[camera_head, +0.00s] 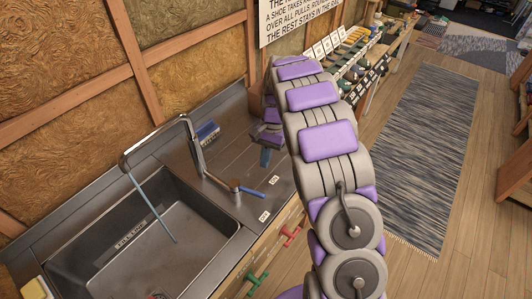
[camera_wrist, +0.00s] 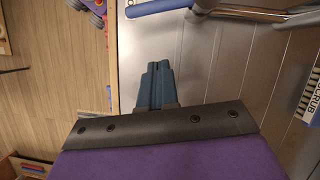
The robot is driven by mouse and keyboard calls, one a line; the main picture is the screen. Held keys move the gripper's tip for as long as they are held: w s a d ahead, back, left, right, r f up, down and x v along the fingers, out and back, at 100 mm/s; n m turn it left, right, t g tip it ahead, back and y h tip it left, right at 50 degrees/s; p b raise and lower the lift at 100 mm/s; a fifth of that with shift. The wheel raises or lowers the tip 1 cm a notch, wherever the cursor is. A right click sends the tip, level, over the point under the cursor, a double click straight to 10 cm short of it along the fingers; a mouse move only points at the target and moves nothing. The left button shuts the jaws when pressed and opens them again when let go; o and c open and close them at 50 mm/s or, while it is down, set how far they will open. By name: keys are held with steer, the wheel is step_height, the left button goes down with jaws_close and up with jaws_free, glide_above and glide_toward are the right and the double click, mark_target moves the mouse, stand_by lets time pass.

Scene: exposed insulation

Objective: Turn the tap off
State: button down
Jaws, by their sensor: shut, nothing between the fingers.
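The steel tap (camera_head: 197,150) stands on the counter behind the sink, its spout arching left over the basin. A thin blue-grey stream of water (camera_head: 150,205) runs from the spout into the sink (camera_head: 120,250). The tap's lever has a blue handle (camera_head: 252,192) pointing right, between two small white labels too small to read surely. My gripper (camera_head: 265,157) is over the counter behind the handle, partly hidden by my arm. In the wrist view, the shut, empty fingers (camera_wrist: 157,68) point toward the blue handle (camera_wrist: 158,8) at the top edge, apart from it.
A blue and white box (camera_head: 207,132) stands behind the tap; in the wrist view its side reads SCRUB (camera_wrist: 311,95). Red (camera_head: 291,236) and green (camera_head: 257,283) handles stick out from the cabinet front. A yellow sponge-like block (camera_head: 34,289) lies left. Counter right of the tap is mostly clear.

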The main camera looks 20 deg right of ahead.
mark_target(255, 191)
steer(key=s+a+f+b, duration=0.2)
steer(key=s+a+f, duration=0.1)
steer(key=s+f, duration=0.1)
steer(key=shift+a, duration=0.4)
steer(key=shift+s, duration=0.15)
steer(key=s+m+p, duration=0.1)
steer(key=p, duration=0.1)
steer(key=m+p, duration=0.1)
steer(key=p, duration=0.1)
steer(key=shift+s+a+r+m+t+y, duration=0.1)
steer(key=shift+s+a+m+t+y, duration=0.25)
steer(key=shift+m+t+y, duration=0.05)
